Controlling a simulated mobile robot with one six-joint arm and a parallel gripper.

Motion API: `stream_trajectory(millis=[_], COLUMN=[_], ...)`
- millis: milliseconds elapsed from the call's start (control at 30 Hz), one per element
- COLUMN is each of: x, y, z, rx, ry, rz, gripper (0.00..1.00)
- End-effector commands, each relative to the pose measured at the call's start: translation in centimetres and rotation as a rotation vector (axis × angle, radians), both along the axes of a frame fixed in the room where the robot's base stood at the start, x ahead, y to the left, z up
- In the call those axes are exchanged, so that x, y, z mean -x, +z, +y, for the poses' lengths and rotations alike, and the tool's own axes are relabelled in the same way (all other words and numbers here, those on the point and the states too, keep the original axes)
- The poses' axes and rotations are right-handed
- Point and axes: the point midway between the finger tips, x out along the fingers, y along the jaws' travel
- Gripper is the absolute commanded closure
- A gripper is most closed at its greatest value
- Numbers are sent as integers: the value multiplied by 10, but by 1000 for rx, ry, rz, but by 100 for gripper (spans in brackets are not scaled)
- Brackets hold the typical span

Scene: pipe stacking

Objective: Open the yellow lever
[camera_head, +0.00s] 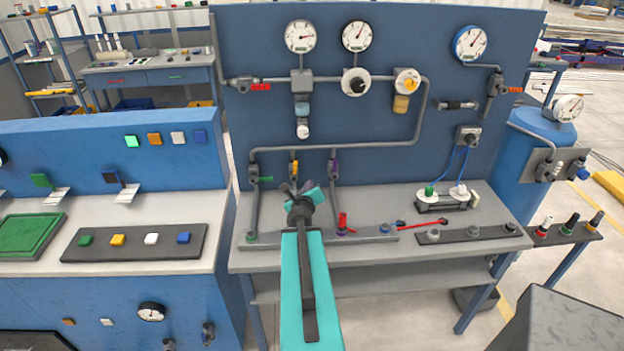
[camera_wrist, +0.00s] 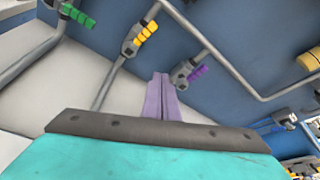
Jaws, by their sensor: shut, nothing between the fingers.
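The yellow lever (camera_head: 294,168) is small and sits on a valve on the middle of three vertical pipes on the blue panel. It looks upright, along its pipe, in the head view. In the wrist view the yellow lever (camera_wrist: 146,33) is above and a little left of my fingers. My gripper (camera_wrist: 163,77) has two pale purple fingers pressed together, with nothing between them. They are apart from the lever in the picture, pointing between the yellow valve and the purple one.
A green lever (camera_head: 266,179) is on the left pipe and a purple lever (camera_head: 333,165) on the right pipe, close to the fingers in the wrist view (camera_wrist: 197,73). A red-handled part (camera_head: 342,222) stands on the grey bench (camera_head: 375,258). Gauges (camera_head: 300,37) are higher up.

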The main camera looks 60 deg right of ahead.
Motion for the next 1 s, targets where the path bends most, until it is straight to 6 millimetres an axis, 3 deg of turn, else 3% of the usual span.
stream_trajectory(millis=[733,1000], x=[-8,-19], y=[-8,-13], z=[-19,-41], rx=[0,0], ry=[0,0], rz=[-2,1], gripper=[100,100])
